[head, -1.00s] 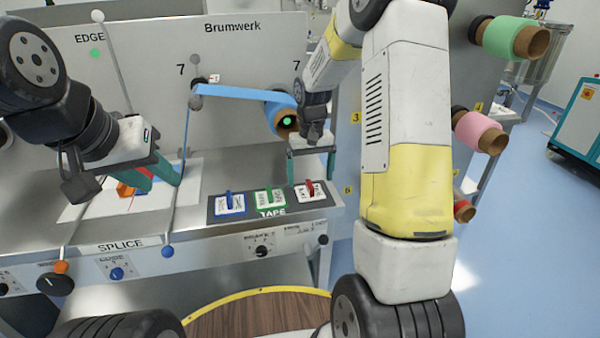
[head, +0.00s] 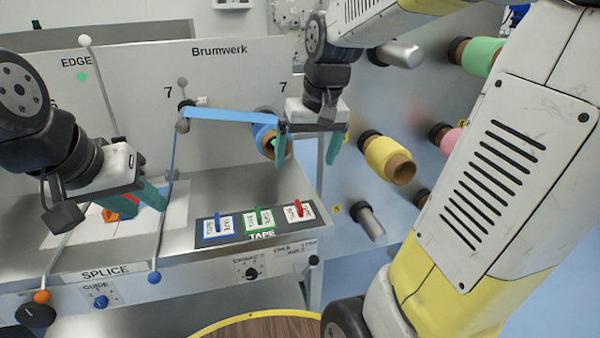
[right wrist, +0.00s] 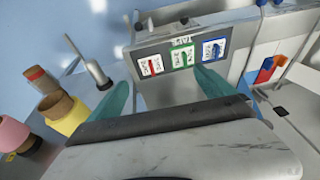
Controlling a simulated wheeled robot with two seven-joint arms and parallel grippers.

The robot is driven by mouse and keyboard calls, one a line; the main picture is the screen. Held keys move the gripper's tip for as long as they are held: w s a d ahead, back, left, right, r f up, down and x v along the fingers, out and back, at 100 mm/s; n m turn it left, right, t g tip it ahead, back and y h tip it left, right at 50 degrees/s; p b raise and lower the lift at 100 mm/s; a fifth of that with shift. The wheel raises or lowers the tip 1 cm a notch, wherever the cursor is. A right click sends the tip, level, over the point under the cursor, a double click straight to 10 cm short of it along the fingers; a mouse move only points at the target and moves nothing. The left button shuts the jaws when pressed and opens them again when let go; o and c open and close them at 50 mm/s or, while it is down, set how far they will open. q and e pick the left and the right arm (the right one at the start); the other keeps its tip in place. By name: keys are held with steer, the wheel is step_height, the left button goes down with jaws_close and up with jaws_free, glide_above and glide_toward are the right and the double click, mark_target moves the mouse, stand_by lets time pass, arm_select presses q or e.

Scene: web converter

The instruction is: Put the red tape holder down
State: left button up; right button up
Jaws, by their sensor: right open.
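The red tape holder (head: 298,212), a white labelled block with a red handle, sits in the right-hand place of the dark TAPE panel (head: 240,238). It also shows in the right wrist view (right wrist: 150,66). My right gripper (head: 308,155) is open and empty, above and behind the red holder and apart from it. Its two teal fingers show spread in the right wrist view (right wrist: 165,85). My left gripper (head: 130,200) is at the left over the splice table, its fingers apart. A red-orange piece (head: 118,211) lies by its fingertips, partly hidden.
A green-handled holder (head: 259,219) and a blue-handled holder (head: 217,227) sit beside the red one. A blue tape strip (head: 230,116) runs to a blue roll (head: 265,135) close to my right gripper. A yellow roll (head: 385,157) and other rolls hang at the right.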

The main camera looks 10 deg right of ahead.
steer(key=s+a+r+t+y, duration=0.1)
steer(key=s+t, duration=0.2)
steer(key=s, duration=0.8)
steer(key=shift+s+a, duration=0.25)
steer(key=shift+r, duration=0.1)
